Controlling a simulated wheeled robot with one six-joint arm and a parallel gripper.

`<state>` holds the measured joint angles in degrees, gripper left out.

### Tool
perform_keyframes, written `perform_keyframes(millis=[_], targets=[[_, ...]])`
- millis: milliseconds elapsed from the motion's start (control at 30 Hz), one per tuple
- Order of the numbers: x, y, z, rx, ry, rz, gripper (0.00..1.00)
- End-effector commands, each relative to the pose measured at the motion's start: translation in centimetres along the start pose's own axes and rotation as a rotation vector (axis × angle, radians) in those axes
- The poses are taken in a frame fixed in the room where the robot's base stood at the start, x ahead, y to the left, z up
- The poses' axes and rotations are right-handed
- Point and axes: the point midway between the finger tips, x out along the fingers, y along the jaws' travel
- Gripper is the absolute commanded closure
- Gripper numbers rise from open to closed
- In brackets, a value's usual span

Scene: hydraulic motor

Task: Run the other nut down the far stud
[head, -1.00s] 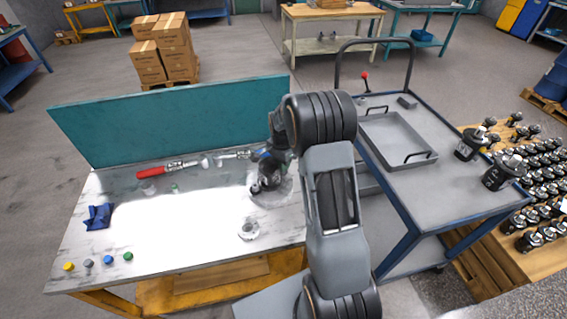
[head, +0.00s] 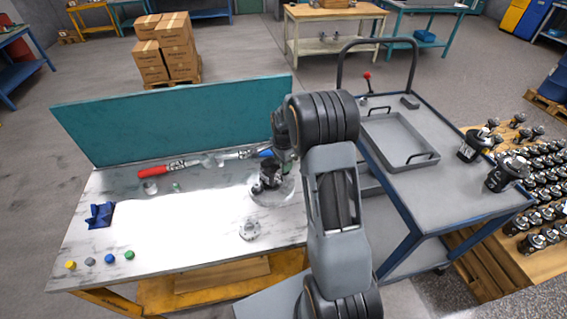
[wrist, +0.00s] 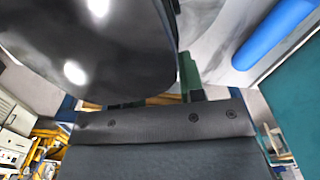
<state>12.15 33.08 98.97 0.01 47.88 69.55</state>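In the head view a dark hydraulic motor (head: 268,175) stands on a pale round base at the right end of the workbench. Its studs and nuts are too small to make out. My gripper (head: 283,153) is just above and behind the motor's upper right side, partly hidden by my arm. In the wrist view a large dark rounded surface with bright highlights fills the upper left, close to the lens. The grey body of my gripper (wrist: 160,140) crosses the bottom. Its fingertips cannot be made out, nor can any nut in it.
The marbled bench (head: 130,235) holds a pale flanged part (head: 250,230), a red-handled wrench (head: 160,171), a blue-handled tool (head: 264,153), a blue cloth (head: 100,215) and several coloured caps. A teal panel (head: 180,120) backs it. A cart (head: 440,190) stands at right.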

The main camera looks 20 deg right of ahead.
Motion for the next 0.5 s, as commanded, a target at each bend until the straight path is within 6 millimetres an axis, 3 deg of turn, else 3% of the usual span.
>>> perform_keyframes(millis=[500], targets=[[-2.4,0.0,0.0,0.000,0.000,0.001,0.64]])
